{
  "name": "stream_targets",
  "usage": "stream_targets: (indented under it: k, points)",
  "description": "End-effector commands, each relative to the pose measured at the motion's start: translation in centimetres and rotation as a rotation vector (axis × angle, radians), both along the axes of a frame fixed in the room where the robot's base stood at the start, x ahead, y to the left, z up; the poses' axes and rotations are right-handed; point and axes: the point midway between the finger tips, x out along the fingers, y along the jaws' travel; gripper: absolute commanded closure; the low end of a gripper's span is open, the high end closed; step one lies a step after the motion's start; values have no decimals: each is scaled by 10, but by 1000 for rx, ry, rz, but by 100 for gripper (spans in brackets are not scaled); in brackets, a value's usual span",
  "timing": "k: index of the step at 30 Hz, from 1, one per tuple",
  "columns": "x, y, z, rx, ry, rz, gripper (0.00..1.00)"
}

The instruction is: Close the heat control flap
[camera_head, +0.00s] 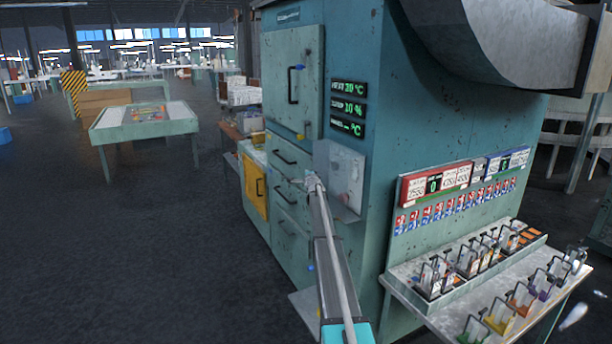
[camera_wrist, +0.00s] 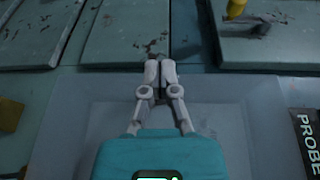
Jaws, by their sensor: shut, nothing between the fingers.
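The teal furnace cabinet (camera_head: 375,50) fills the middle of the head view. A pale grey box or panel (camera_head: 345,160) with a reddish knob (camera_head: 344,197) projects at its corner; I cannot tell for certain whether it is the heat control flap. My gripper (camera_head: 313,183) is shut and empty, at the left edge of this panel, in front of the drawers. In the wrist view the closed fingertips (camera_wrist: 160,72) point at the seam between the cabinet's front panels. A flat grey surface (camera_wrist: 75,125) lies under the fingers. Contact cannot be told.
Above are a closed upper door (camera_head: 300,85) and a green-lit display (camera_head: 349,107). A yellow panel (camera_head: 255,187) is left of the drawers (camera_head: 290,195). A shelf (camera_head: 470,290) with small racks stands right. Floor (camera_head: 130,260) is clear at left, before a table (camera_head: 145,128).

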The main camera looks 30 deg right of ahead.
Motion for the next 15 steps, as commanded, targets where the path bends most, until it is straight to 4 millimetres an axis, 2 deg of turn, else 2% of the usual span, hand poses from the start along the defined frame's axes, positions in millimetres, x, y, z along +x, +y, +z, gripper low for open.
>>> stream_targets:
  k: [15]
  points:
    - [-2,-7,0,0,0,-17,100]
